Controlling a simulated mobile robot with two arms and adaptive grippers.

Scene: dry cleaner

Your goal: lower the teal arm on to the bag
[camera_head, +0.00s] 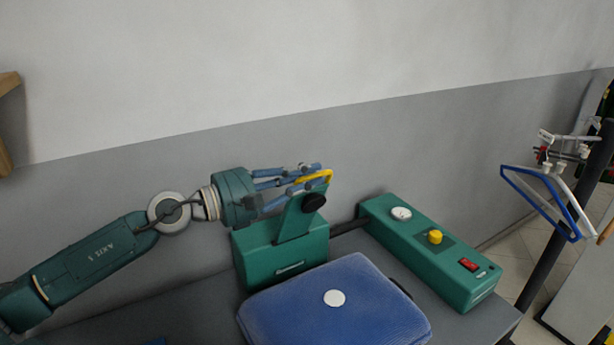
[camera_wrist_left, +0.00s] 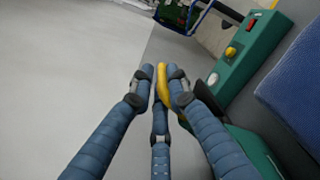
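The teal arm (camera_head: 296,217) stands raised from its teal base block (camera_head: 262,258), with a black round knob on its side and a yellow handle (camera_head: 327,175) at its top. The blue bag (camera_head: 300,312), with a white round spot, lies on the counter in front of the arm. My left gripper (camera_head: 312,175) is at the top of the arm, its blue fingers around the yellow handle. In the left wrist view the yellow handle (camera_wrist_left: 162,80) sits between the fingertips, which look closed on it. My right gripper is in neither view.
A teal control box (camera_head: 430,252) with a gauge, yellow knob and red switch stands right of the arm on the grey counter (camera_head: 205,308). A rack with a blue hanger (camera_head: 545,200) is at the far right. The wall behind is bare.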

